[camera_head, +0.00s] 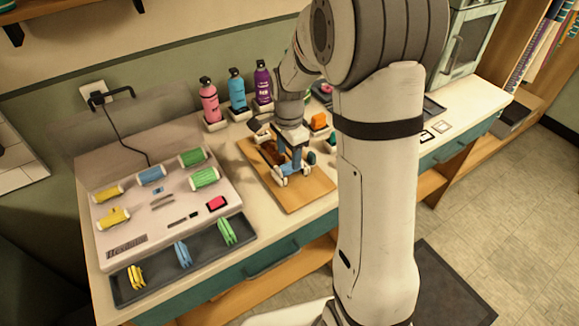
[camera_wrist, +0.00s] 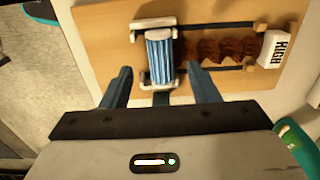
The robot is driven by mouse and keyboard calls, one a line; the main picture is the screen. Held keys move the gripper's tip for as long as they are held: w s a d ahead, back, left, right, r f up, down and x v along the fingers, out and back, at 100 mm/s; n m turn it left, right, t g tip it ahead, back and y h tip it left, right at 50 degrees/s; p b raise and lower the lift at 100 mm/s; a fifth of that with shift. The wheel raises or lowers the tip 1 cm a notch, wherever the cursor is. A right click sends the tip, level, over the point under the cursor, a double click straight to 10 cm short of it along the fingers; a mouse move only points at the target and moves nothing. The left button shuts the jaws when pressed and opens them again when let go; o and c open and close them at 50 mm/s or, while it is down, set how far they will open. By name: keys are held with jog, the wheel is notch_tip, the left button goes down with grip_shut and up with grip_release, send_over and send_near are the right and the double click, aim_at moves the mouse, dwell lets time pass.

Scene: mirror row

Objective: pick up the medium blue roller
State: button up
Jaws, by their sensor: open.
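A ribbed blue roller (camera_wrist: 159,58) sits in a white holder (camera_wrist: 152,22) on a wooden board (camera_wrist: 112,24), at the end of a brown wavy hair strand (camera_wrist: 215,50) in the wrist view. My gripper (camera_wrist: 162,88) is open, its blue fingers to the left and right of the roller's near end. In the head view my gripper (camera_head: 289,157) is over the board (camera_head: 305,195) and hides most of the roller there. Another blue roller (camera_head: 151,175) lies on the white heater (camera_head: 130,215) at left.
Yellow (camera_head: 107,193) and green (camera_head: 204,178) rollers share the heater. A dark tray (camera_head: 205,262) of coloured clips lies in front. Pink (camera_head: 210,101), blue (camera_head: 237,90) and purple (camera_head: 263,82) bottles stand behind the board. A block marked HIGH (camera_wrist: 277,49) is at right.

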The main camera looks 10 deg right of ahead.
aim_at(290, 164)
notch_tip(290, 164, down, 4)
jog(key=shift+w+d+f+p, duration=0.1)
jog(key=shift+f+p, duration=0.1)
jog(key=shift+p, duration=0.1)
jog(key=c, duration=1.1)
jog(key=shift+o, duration=0.2)
